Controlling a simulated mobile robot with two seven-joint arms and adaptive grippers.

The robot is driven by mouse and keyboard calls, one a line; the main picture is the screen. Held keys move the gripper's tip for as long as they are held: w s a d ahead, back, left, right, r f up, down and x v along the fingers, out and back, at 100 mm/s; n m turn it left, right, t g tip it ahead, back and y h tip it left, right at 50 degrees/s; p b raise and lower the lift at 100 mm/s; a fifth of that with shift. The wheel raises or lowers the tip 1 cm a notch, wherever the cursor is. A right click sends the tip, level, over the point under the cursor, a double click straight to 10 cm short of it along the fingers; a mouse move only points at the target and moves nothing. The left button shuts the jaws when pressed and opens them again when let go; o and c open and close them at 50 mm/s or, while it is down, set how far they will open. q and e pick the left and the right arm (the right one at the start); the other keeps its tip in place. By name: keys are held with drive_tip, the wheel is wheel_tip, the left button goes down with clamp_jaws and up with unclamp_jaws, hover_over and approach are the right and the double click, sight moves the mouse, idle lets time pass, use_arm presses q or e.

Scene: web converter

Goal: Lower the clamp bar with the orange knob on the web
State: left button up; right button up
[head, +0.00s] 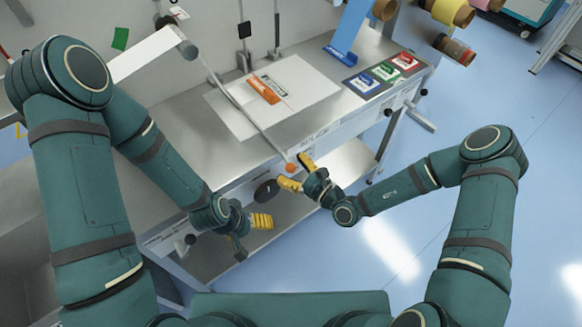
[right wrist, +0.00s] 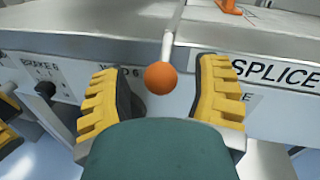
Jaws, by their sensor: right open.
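The clamp bar (head: 236,102) is a thin pale rod slanting across the steel table toward its front edge. Its orange knob (head: 291,168) is at the near end, and I cannot tell how high the bar stands over the surface. My right gripper (head: 299,173) is open, with a yellow finger on either side of the knob. In the right wrist view the knob (right wrist: 160,77) sits between the spread fingers, apart from both. A white web (head: 145,54) runs over a roller at the upper left. My left gripper (head: 258,221) is lower, before the table front; its opening is unclear.
A white sheet (head: 305,83) with an orange tool (head: 264,89) lies on the table. Blue, green and red cards (head: 384,71) and a blue strip (head: 348,30) are farther right. A crank handle (head: 424,120) sticks out at the right end. Floor to the right is clear.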

drive_tip(key=shift+w+a, duration=0.2)
